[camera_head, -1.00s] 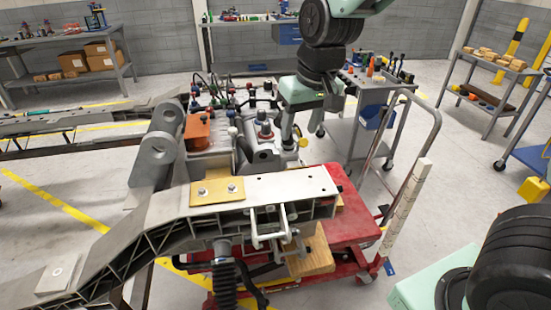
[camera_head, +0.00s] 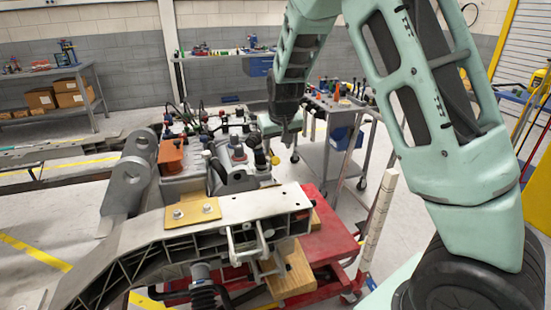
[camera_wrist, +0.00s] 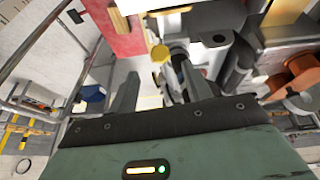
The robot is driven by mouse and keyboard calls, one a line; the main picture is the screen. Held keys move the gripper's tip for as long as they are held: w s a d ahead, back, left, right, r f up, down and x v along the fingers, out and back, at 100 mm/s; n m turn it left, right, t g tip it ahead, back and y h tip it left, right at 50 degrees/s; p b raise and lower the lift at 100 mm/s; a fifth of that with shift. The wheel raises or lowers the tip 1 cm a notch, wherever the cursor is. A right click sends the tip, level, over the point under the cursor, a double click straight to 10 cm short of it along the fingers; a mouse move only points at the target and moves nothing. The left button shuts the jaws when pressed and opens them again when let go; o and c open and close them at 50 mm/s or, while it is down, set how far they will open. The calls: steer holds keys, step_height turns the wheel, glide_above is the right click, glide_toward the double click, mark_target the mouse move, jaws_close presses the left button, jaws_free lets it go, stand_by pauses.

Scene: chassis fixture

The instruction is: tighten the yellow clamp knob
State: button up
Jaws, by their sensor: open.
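The yellow clamp knob (camera_head: 276,160) is small and sits at the right side of the chassis fixture, beside the grey cylinder parts. In the wrist view the yellow knob (camera_wrist: 160,54) lies just beyond my fingertips, roughly between them in the picture. My gripper (camera_wrist: 157,82) is open, with one grey finger to the left and one to the right, and nothing is held. In the head view my gripper (camera_head: 285,138) hangs just above and right of the knob, partly hidden by my arm. I cannot tell how far apart knob and fingers are in depth.
The grey chassis rail (camera_head: 245,206) with a tan plate (camera_head: 193,211) crosses in front. A red lift cart (camera_head: 330,242) stands under it. A grey tool trolley (camera_head: 316,155) is behind to the right. An orange part (camera_head: 171,156) and hoses crowd the knob's left.

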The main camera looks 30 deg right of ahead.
mark_target(276, 159)
steer(key=x, duration=0.7)
steer(key=shift+r, duration=0.1)
steer(key=c, duration=1)
